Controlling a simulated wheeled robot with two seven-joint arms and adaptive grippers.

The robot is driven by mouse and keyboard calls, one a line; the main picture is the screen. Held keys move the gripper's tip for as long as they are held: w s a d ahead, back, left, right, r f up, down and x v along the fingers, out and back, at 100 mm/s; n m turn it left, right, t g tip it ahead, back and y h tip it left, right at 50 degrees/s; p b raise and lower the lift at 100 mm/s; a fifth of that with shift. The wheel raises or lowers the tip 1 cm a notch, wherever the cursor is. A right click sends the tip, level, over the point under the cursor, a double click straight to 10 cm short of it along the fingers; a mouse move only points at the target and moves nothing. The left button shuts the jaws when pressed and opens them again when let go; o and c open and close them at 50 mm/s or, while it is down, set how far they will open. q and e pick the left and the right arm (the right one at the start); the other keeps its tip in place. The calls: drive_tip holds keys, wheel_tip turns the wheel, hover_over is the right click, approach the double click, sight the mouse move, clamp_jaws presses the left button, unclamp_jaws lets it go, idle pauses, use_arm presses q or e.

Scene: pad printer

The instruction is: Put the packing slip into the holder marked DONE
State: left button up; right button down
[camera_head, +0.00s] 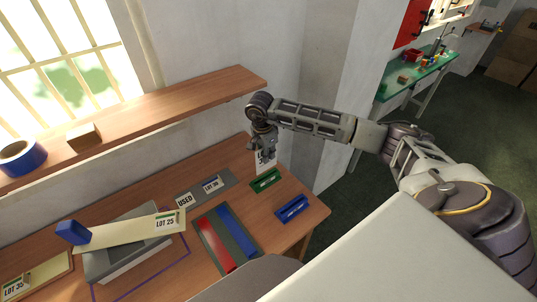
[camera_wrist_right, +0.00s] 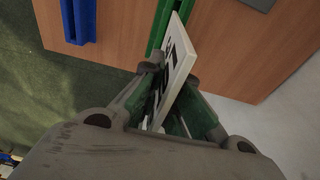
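The packing slip (camera_head: 264,163), a white card with dark print, stands upright at the right part of the wooden table. My right gripper (camera_head: 263,148) is shut on its upper part. In the right wrist view the slip (camera_wrist_right: 180,58) sits between the two fingers of the gripper (camera_wrist_right: 170,82). A green holder (camera_head: 265,181) lies directly under the slip's lower edge, and it also shows in the right wrist view (camera_wrist_right: 158,25). I cannot tell whether the slip is in its slot. A blue holder (camera_head: 292,209) lies nearer the table edge. Their markings are unreadable. My left gripper is out of view.
A grey plate (camera_head: 222,177) with USED and LOT 30 labels lies left of the green holder. A tray (camera_head: 238,231) with red and blue strips lies in front. A cream LOT 25 board (camera_head: 125,231) rests over a grey block. A wooden shelf (camera_head: 170,100) runs above the table.

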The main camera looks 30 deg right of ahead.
sight(266, 167)
drive_tip(key=shift+w+a, duration=0.15)
drive_tip(key=shift+w, duration=0.15)
idle(0.5)
drive_tip(key=shift+f+b, duration=1.9)
drive_tip(key=shift+f, duration=0.2)
drive_tip(key=shift+f+b, duration=1.4)
drive_tip(key=shift+f, duration=0.35)
